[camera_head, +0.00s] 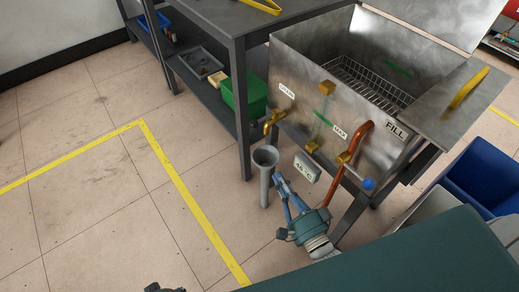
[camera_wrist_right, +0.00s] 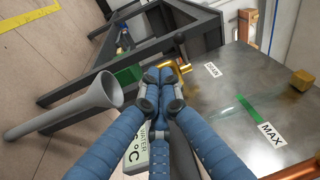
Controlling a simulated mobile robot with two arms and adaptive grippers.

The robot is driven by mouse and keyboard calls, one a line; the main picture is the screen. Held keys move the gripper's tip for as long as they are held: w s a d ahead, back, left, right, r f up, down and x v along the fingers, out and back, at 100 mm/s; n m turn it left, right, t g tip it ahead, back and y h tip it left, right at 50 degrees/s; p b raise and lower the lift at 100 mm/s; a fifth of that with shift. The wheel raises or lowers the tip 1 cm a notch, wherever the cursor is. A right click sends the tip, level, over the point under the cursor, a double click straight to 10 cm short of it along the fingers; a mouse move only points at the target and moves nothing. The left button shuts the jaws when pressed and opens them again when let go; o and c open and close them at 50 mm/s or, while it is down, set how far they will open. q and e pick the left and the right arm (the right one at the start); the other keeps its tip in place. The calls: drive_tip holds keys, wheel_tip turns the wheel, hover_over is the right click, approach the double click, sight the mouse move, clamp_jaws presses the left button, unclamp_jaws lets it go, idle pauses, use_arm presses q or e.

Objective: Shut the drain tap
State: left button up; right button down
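The brass drain tap (camera_head: 272,120) sticks out of the tank's front-left side, beside a DRAIN label (camera_head: 287,91). A grey funnel pipe (camera_head: 265,158) stands below it. My right gripper (camera_head: 278,181) is below the tap and just right of the funnel, apart from the tap. In the right wrist view its blue fingers (camera_wrist_right: 160,76) are drawn together at the tips, with nothing visibly held. The brass tap (camera_wrist_right: 177,64) shows beyond the tips, partly hidden by them. A dark part at the head view's bottom edge may be my left gripper.
The metal tank (camera_head: 350,110) holds a wire basket. A copper fill pipe (camera_head: 354,143) and a temperature display (camera_head: 308,168) are right of my gripper. A dark workbench (camera_head: 245,110) with a green box (camera_head: 243,98) stands left. The floor at left is open.

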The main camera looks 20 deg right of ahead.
use_arm(q)
drive_tip(key=shift+w+r+b, duration=0.1)
drive_tip(key=shift+w+b, duration=0.2)
use_arm(e)
wheel_tip(320, 180, up, 2)
drive_tip(key=shift+r+m+t, duration=0.15)
drive_tip(key=shift+m+t, duration=0.35)
drive_tip(key=shift+m, duration=0.2)
drive_tip(key=shift+w, duration=0.1)
approach(265, 119)
drive_tip(key=w+a, duration=0.4)
drive_tip(key=a, duration=0.1)
use_arm(q)
drive_tip(key=shift+w+d+r+b, duration=0.1)
drive_tip(key=shift+r+b, duration=0.1)
drive_tip(key=shift+r, duration=0.4)
drive_tip(key=shift+w+r+b, duration=0.1)
drive_tip(key=shift+r+b, duration=0.05)
drive_tip(key=shift+r, duration=0.4)
use_arm(e)
drive_tip(key=shift+w+d, duration=0.1)
drive_tip(key=shift+w, duration=0.3)
use_arm(q)
drive_tip(key=shift+w, duration=0.2)
use_arm(e)
drive_tip(key=shift+w+h, duration=0.1)
drive_tip(key=shift+h, duration=0.2)
